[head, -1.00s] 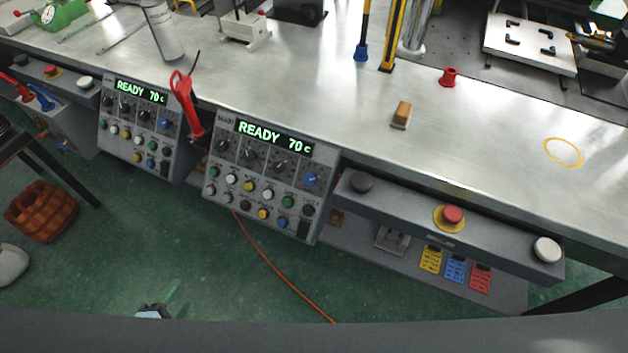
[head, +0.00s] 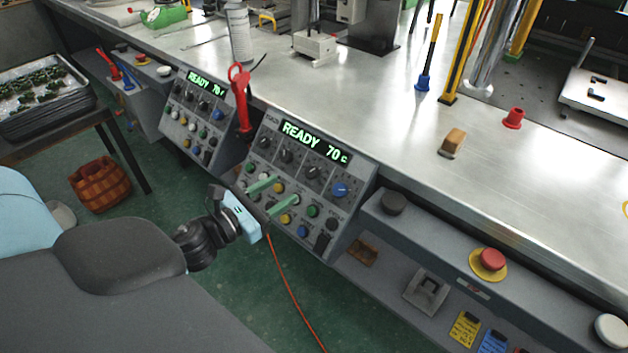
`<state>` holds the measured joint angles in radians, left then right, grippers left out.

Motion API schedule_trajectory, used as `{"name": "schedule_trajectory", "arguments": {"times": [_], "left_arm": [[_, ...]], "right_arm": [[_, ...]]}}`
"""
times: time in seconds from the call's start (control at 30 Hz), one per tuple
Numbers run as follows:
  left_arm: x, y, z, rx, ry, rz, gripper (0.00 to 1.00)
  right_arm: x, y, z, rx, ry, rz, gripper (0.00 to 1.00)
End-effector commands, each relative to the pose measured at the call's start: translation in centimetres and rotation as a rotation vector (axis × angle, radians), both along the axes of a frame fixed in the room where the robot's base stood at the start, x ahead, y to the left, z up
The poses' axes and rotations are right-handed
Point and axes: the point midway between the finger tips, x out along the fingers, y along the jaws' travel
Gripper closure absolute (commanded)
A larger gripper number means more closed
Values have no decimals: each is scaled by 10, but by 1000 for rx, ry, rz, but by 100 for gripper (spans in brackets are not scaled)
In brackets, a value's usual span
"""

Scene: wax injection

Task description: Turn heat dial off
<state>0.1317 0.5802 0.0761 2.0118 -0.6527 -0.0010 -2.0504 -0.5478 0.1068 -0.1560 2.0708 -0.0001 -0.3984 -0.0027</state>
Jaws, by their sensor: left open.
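Two grey control panels with dials are set into the bench front. The nearer panel (head: 310,180) has a green display reading "READY 70c", a row of black dials (head: 312,171) and a blue knob (head: 339,189). Coloured buttons sit below them. The farther panel (head: 195,115) looks alike and also reads "READY 70". The labels are too small to tell which dial is for heat. My left gripper (head: 286,190) is open and empty in front of the nearer panel's lower left part. Its green fingers hide some buttons; contact cannot be told. My right gripper is out of view.
A red-handled tool (head: 241,98) stands between the panels. A red stop button (head: 490,259) and a black button (head: 393,203) are on the ledge at right. A wooden block (head: 453,142) lies on the bench. An orange cable (head: 285,285) hangs below the nearer panel.

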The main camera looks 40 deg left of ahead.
Motion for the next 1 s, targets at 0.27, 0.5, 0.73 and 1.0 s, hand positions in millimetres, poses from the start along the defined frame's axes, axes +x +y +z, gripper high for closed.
{"name": "schedule_trajectory", "arguments": {"times": [0.27,0.5,0.73,1.0], "left_arm": [[21,-4,2,-4,-2,0,51],[53,-9,1,-5,0,0,51],[72,-13,0,-6,2,1,51],[76,-14,-1,-7,3,0,51]], "right_arm": [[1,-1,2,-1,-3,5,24],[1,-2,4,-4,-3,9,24],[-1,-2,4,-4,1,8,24],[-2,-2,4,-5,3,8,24]]}}
